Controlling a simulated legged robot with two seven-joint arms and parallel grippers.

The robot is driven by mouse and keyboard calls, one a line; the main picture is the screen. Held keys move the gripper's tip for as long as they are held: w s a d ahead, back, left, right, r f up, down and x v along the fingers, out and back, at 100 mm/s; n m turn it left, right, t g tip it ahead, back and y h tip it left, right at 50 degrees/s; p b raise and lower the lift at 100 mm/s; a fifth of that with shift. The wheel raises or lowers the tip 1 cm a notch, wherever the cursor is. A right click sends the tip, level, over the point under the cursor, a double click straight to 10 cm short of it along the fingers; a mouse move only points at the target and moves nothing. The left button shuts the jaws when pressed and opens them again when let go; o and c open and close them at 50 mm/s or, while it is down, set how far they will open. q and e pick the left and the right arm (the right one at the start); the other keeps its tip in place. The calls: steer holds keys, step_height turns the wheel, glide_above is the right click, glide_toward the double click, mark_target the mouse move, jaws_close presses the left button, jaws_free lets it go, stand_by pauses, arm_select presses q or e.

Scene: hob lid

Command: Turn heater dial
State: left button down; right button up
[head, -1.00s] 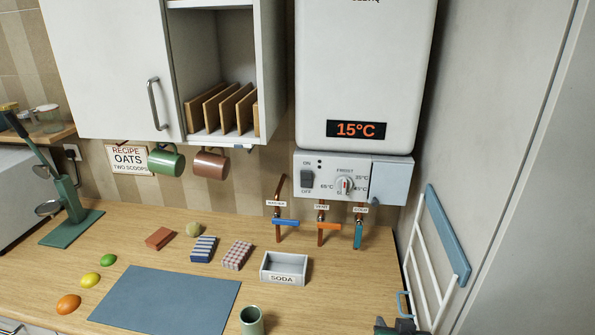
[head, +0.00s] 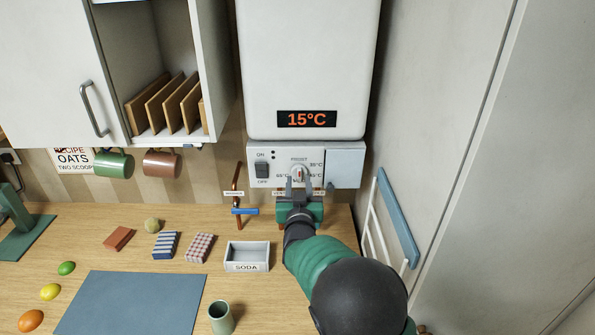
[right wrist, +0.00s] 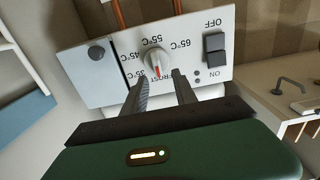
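The heater dial (head: 298,171) is a round white knob with a red mark on the heater's control panel (head: 262,152). It also shows in the right wrist view (right wrist: 157,62), upside down, with temperature labels and FROST around it. My right gripper (head: 299,182) is in front of the panel, just below the dial in the head view. In the right wrist view its two fingers (right wrist: 160,80) are apart, with their tips close to the dial's sides; contact cannot be told. The heater display (head: 307,119) reads 15°C. My left gripper is not in view.
An ON/OFF switch (head: 262,170) sits left of the dial. A pipe with a blue-handled valve (head: 245,211) is below; my right arm hides other valves. A SODA box (head: 247,256) and a green cup (head: 221,318) stand on the counter. A towel rack (head: 398,217) is at right.

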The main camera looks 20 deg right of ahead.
mark_target(299, 173)
steer(key=x, duration=0.4)
steer(key=shift+d+p, duration=0.2)
steer(key=shift+p, duration=0.1)
jaws_close()
